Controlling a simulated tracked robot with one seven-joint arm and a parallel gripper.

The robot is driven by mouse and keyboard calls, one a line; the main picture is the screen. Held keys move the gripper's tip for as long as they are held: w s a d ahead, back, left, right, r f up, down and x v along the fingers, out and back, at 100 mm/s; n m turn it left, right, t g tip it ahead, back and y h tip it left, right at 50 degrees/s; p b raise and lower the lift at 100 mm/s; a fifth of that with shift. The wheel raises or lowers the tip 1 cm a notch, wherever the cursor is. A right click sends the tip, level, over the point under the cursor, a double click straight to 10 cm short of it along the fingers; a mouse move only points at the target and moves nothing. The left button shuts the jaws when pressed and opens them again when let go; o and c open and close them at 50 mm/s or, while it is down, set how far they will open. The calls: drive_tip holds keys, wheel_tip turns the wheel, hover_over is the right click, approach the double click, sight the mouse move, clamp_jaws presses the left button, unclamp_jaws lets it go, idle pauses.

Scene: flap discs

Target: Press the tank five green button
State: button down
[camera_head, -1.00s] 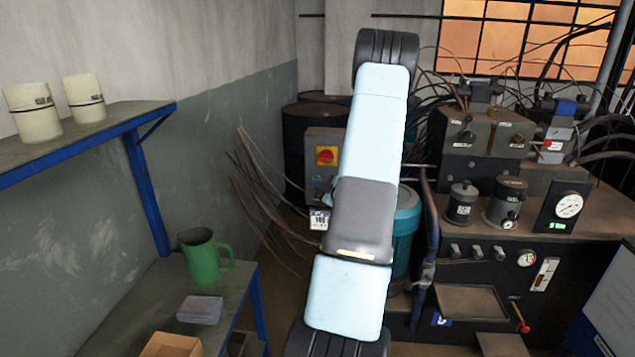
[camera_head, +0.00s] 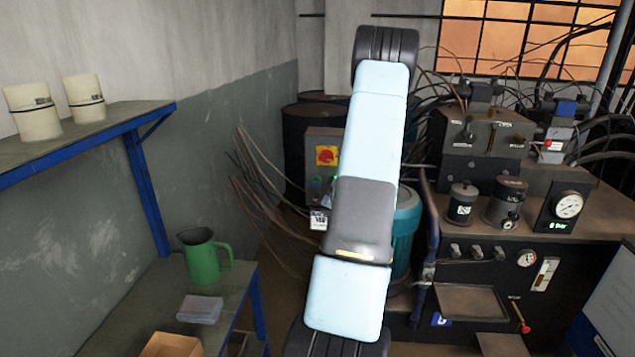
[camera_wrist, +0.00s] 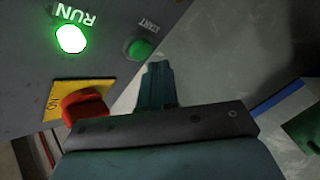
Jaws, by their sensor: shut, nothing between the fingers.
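A grey control box (camera_head: 323,138) with a red knob on a yellow plate (camera_head: 327,155) stands behind my arm in the head view. In the wrist view the box shows a brightly lit green RUN lamp (camera_wrist: 71,39), an unlit-looking green button (camera_wrist: 140,48) with a label that seems to read START, and the red knob (camera_wrist: 84,105). My gripper (camera_wrist: 157,66) is shut and empty. Its fingertips are close to the green button, just beside it in the picture; I see no clear contact. In the head view my arm hides part of the box. No tank number is readable on it.
Loose wires (camera_head: 262,200) hang left of the box. A teal cylinder (camera_head: 405,235) stands behind my arm on the right. A shelf with a green mug (camera_head: 203,258) is at the left, and a hydraulic bench (camera_head: 540,225) is at the right.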

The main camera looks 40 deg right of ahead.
drive_tip(key=shift+s+a, duration=0.1)
drive_tip(key=s+a, duration=0.3)
drive_tip(key=shift+a, duration=0.35)
idle(0.8)
